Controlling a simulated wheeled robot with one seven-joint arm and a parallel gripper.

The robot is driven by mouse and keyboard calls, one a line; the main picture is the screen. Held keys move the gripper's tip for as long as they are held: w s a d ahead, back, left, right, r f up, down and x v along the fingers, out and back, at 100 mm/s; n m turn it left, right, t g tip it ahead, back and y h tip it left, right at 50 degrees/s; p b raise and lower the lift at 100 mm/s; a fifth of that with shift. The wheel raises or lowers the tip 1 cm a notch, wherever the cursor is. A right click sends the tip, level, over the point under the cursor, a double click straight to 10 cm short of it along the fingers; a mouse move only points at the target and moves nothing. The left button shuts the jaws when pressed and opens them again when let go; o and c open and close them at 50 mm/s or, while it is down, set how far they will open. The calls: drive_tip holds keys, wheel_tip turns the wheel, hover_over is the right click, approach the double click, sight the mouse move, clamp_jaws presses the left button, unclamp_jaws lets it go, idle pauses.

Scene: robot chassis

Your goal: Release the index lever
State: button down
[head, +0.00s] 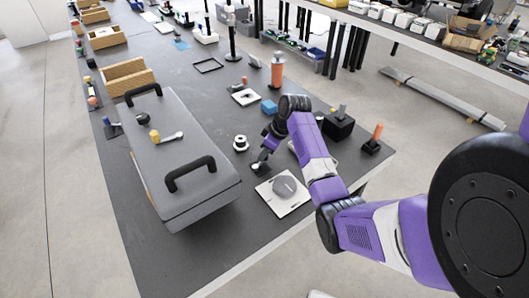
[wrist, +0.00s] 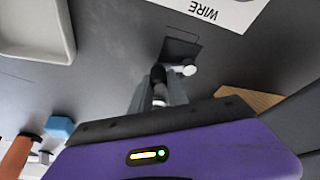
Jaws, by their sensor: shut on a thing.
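My gripper (head: 262,157) is at the end of my purple arm, low over the dark table, just left of a white plate with a grey round piece. In the wrist view my gripper (wrist: 158,92) is shut on a small black-tipped lever (wrist: 158,74), which appears to be the index lever. The lever stands over a dark square base (wrist: 180,48), with a white round knob (wrist: 189,70) close to its right. The fingers hide its lower part. In the head view my gripper mostly hides the lever.
The white plate (head: 297,205) lies right of my gripper and shows the word WIRE in the wrist view. A grey case (head: 190,155) with black handles lies to the left. A white ring (head: 240,143), blue block (head: 269,107) and orange cylinder (head: 277,72) stand nearby.

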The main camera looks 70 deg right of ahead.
drive_tip(key=shift+s+a+r+m+p, duration=0.25)
drive_tip(key=shift+m+p, duration=0.45)
drive_tip(key=shift+p, duration=0.2)
drive_tip(key=shift+s+f+m+h+p, duration=0.15)
drive_tip(key=shift+f+m+h+p, duration=0.15)
drive_tip(key=shift+m+h, duration=0.2)
drive_tip(key=shift+r, duration=0.1)
drive_tip(key=c, duration=1.3)
unclamp_jaws()
drive_tip(key=shift+o, duration=0.2)
drive_tip(key=v, duration=0.7)
drive_tip(key=shift+s+r, duration=0.2)
drive_tip(key=shift+r, duration=0.15)
